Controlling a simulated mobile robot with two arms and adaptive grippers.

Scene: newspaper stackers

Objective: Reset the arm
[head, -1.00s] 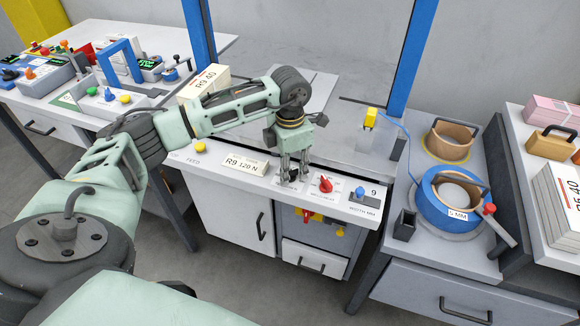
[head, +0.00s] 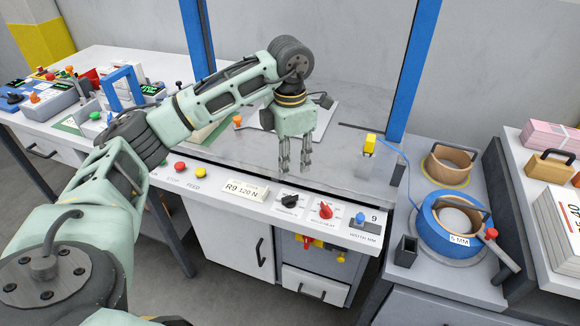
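My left gripper (head: 294,170) hangs in the head view with its fingers pointing down, above the front part of the machine's worktop (head: 340,178). Its fingers are apart from the panel and nothing shows between them. The fingertips look a little apart from each other. A black knob (head: 289,201) stands on the front control panel just below the gripper, with a red knob (head: 325,210) and a blue knob (head: 360,218) to its right. My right gripper is not in view.
Blue posts (head: 413,62) rise from the machine. A label block (head: 245,190) and several coloured buttons sit along the panel. At right are a blue strap roll (head: 447,232) and a paper stack (head: 562,225). A cluttered side table (head: 30,110) stands at left.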

